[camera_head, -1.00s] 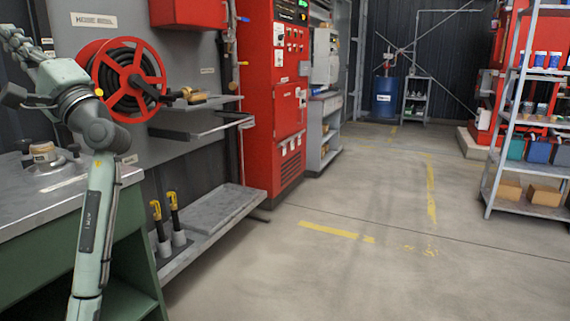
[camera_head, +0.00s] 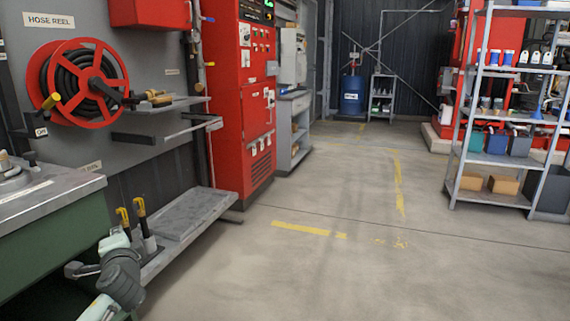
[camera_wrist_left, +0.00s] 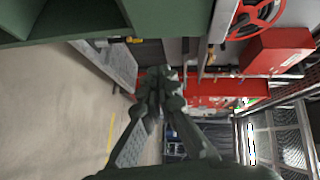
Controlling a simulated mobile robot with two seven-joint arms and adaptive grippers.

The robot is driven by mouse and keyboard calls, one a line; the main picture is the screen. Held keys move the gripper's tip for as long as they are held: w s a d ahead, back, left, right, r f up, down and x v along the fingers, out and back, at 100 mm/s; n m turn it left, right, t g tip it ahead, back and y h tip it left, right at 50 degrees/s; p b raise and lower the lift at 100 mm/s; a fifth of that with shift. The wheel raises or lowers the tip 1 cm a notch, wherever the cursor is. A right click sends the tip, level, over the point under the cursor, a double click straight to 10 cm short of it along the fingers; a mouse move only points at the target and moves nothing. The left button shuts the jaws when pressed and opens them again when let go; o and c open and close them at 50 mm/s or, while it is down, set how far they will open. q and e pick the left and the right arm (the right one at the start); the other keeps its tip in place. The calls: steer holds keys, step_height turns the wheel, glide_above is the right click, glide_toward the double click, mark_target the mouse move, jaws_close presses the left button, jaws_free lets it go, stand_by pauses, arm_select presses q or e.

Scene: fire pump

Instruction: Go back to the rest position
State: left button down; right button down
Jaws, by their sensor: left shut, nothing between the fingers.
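My left arm (camera_head: 120,278) shows low at the left of the head view, in front of the green workbench (camera_head: 60,215) and close to the low grey bench. In the left wrist view my left gripper (camera_wrist_left: 158,78) points away from the camera. Its fingers are together and nothing is held. Its finger details are hard to make out in the head view. My right arm and gripper are not in view.
A red hose reel (camera_head: 85,82) hangs on the grey panel at left. A low grey bench (camera_head: 195,212) holds yellow-handled tools. A red control cabinet (camera_head: 240,110) stands behind it. Metal shelves (camera_head: 495,160) stand at right. The middle floor is clear.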

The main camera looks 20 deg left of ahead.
arm_select(q)
steer(key=s+d+f+n+g+h, duration=0.15)
steer(key=s+d+f, duration=0.35)
steer(key=f, duration=0.5)
steer(key=s+d+f+g+h, duration=0.3)
steer(key=s+f, duration=0.3)
steer(key=f, duration=0.3)
steer(key=s+d+f+g+h, duration=0.25)
steer(key=s+d+f, duration=0.3)
steer(key=f, duration=0.45)
steer(key=s+d+f+n+h, duration=0.1)
steer(key=s+d+f+h, duration=0.1)
steer(key=d, duration=0.5)
steer(key=s+d+f+n+h, duration=0.2)
steer(key=d+f, duration=0.1)
steer(key=d, duration=0.4)
steer(key=shift+d+f, duration=0.25)
steer(key=shift+f, duration=0.1)
